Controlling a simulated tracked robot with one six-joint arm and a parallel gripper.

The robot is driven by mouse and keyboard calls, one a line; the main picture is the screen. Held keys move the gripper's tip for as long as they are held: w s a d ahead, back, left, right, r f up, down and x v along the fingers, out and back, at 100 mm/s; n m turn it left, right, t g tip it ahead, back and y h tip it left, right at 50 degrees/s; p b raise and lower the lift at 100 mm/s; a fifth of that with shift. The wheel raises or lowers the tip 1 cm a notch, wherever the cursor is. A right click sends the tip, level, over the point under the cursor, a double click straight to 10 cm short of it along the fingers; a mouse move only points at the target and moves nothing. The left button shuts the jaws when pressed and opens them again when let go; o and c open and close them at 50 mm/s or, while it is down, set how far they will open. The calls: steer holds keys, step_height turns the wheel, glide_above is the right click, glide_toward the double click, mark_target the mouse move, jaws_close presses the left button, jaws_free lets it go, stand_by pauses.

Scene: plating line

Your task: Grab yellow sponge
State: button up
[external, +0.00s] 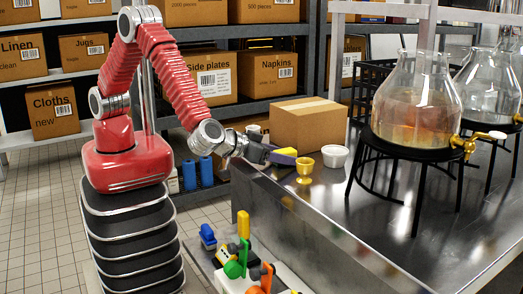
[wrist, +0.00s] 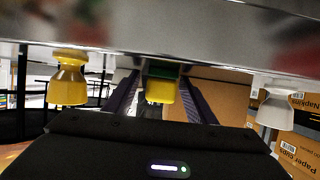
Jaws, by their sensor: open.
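The yellow sponge (wrist: 161,92), with a green layer on one side, shows between the two purple fingers of my gripper (wrist: 160,100) in the wrist view. In the external view only a small yellow part of the sponge (external: 287,151) shows beside my gripper (external: 282,156), at the near end of the steel counter (external: 400,235). The fingers stand apart on either side of the sponge. Whether they touch it is hard to tell.
A yellow cup (external: 305,169) and a white bowl (external: 335,155) stand close to my gripper on the counter. A cardboard box (external: 307,124) is behind them. Glass dispensers (external: 417,100) on black stands are at right.

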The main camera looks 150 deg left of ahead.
mark_target(285, 150)
steer(key=shift+c, duration=0.5)
steer(key=c, duration=1)
step_height(285, 150, up, 10)
steer(key=shift+r, duration=0.1)
stand_by(0.4)
